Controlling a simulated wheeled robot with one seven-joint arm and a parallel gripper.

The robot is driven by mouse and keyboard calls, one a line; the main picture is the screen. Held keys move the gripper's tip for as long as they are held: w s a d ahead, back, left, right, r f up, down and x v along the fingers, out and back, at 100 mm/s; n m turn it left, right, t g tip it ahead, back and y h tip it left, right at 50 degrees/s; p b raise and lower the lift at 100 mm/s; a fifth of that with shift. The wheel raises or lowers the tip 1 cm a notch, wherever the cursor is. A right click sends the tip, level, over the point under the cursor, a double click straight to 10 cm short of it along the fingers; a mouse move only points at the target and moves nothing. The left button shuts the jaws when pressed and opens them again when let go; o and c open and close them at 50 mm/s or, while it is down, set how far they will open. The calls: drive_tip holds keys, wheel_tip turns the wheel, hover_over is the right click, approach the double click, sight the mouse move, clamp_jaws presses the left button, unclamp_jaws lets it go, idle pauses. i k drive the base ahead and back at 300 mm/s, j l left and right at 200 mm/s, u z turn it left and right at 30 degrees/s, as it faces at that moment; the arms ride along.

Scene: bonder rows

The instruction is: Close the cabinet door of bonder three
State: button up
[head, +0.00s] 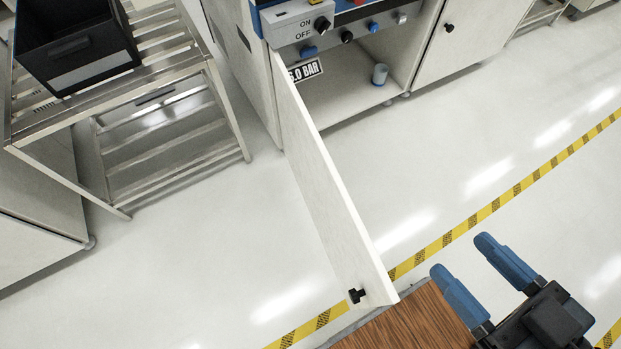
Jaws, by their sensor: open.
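The cabinet door (335,200) is a pale panel standing wide open. It is hinged at the left side of the cabinet opening and swings out toward me. A black knob (356,295) sits near its free end, on the left face. My gripper (472,268) has two blue fingers, spread apart and empty. It is to the right of the door's free end, apart from it in the picture. No bonder number is readable.
A metal rack (110,120) with a black bin (75,45) stands left of the door. A control panel with an ON/OFF switch box (298,20) is above the opening. A closed cabinet door (470,38) is to the right.

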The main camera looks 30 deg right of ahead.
sight(364, 281)
drive_tip(key=k+j+u, duration=0.2)
drive_tip(key=j, duration=0.45)
drive_tip(key=j+u, duration=0.25)
drive_tip(key=j, duration=0.4)
